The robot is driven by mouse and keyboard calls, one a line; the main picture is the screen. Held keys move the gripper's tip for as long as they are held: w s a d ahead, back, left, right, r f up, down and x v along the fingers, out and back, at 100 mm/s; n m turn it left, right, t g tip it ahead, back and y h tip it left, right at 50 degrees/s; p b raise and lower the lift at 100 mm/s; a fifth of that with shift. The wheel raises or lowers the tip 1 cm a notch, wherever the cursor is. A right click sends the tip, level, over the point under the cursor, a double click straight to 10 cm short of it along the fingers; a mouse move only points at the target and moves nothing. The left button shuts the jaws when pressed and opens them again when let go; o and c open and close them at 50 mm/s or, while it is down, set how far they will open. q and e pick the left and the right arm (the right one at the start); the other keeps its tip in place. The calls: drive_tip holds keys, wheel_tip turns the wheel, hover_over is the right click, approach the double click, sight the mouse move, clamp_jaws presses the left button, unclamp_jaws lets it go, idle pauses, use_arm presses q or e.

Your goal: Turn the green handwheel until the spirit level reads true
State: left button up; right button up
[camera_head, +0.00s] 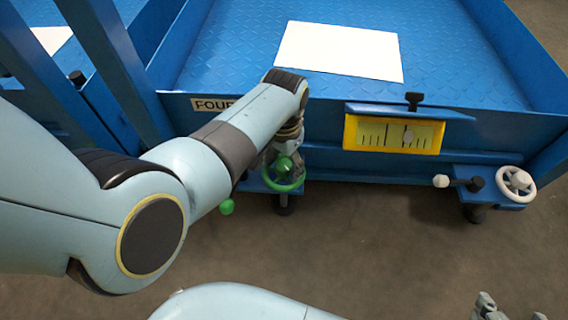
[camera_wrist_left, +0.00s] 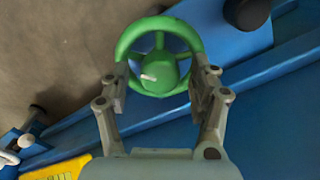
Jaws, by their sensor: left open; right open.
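The green handwheel (camera_head: 283,189) sits on a blue bracket at the front of the blue platform. It also shows in the left wrist view (camera_wrist_left: 158,24), with a green hub inside its ring. My left gripper (camera_head: 285,160) points down at the wheel. In the left wrist view its open fingers (camera_wrist_left: 160,84) stand on either side of the wheel's near part; I cannot tell whether they touch it. The spirit level (camera_head: 351,133) is a yellow frame with a marked scale; its pale bubble (camera_head: 408,136) appears slightly right of the middle. My right gripper (camera_head: 488,309) is partly visible at the bottom right, open and empty.
A white handwheel (camera_head: 516,184) and a white-knobbed lever (camera_head: 441,181) sit on the right bracket. A green knob (camera_head: 227,207) is left of the green wheel. A white sheet (camera_head: 340,50) lies on the platform. The floor in front is clear.

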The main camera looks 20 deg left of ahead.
idle(0.3)
use_arm(q)
drive_tip(key=c, duration=1.1)
drive_tip(key=shift+c, duration=0.2)
use_arm(e)
drive_tip(key=shift+s, duration=0.1)
